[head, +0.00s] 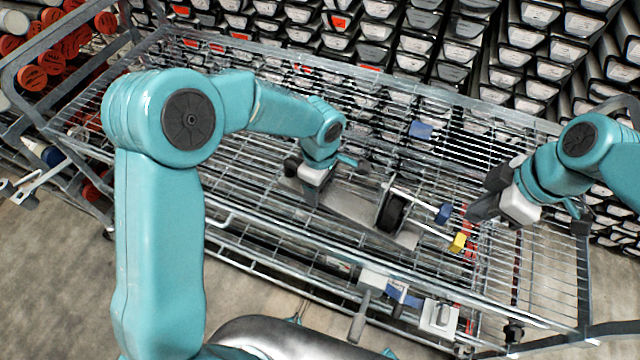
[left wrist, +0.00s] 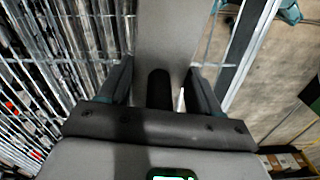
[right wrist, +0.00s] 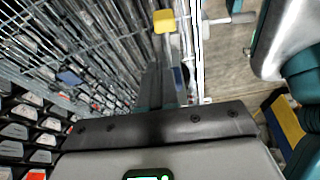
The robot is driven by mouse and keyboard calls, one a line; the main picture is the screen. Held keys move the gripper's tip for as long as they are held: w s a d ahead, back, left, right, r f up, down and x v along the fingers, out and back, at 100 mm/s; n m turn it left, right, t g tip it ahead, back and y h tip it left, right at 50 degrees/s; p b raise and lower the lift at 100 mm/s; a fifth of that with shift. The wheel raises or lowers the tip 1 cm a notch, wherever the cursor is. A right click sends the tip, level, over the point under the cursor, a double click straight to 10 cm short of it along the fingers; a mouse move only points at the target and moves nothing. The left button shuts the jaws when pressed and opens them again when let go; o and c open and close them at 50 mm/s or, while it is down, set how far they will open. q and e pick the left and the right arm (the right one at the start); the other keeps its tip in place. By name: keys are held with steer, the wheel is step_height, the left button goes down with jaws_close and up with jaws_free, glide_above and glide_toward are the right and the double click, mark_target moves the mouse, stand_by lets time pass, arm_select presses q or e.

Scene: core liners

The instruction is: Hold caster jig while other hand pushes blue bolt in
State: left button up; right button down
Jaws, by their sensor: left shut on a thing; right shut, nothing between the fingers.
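The caster jig (head: 352,206) is a grey plate with a black wheel (head: 391,212), lying on the wire cart shelf. My left gripper (head: 311,190) is shut on the jig's left end; the plate (left wrist: 165,35) runs between its fingers in the left wrist view. A blue bolt (head: 443,213) is right of the wheel, apart from it, near a thin rod. My right gripper (head: 478,211) is shut and empty, just right of the blue bolt. In the right wrist view its fingers (right wrist: 163,85) are together. How deep the bolt sits cannot be told.
A yellow block (head: 458,242) is just in front of the blue bolt. Another blue block (head: 420,130) lies further back. The wire cart (head: 270,215) has a metal front rail. Racks of core liners (head: 450,50) stand behind it.

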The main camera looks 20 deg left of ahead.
steer(key=v, duration=0.5)
stand_by(0.4)
arm_select(q)
steer(key=o, duration=1.7)
step_height(320, 180, up, 12)
steer(key=shift+r, duration=0.1)
steer(key=shift+s, duration=0.15)
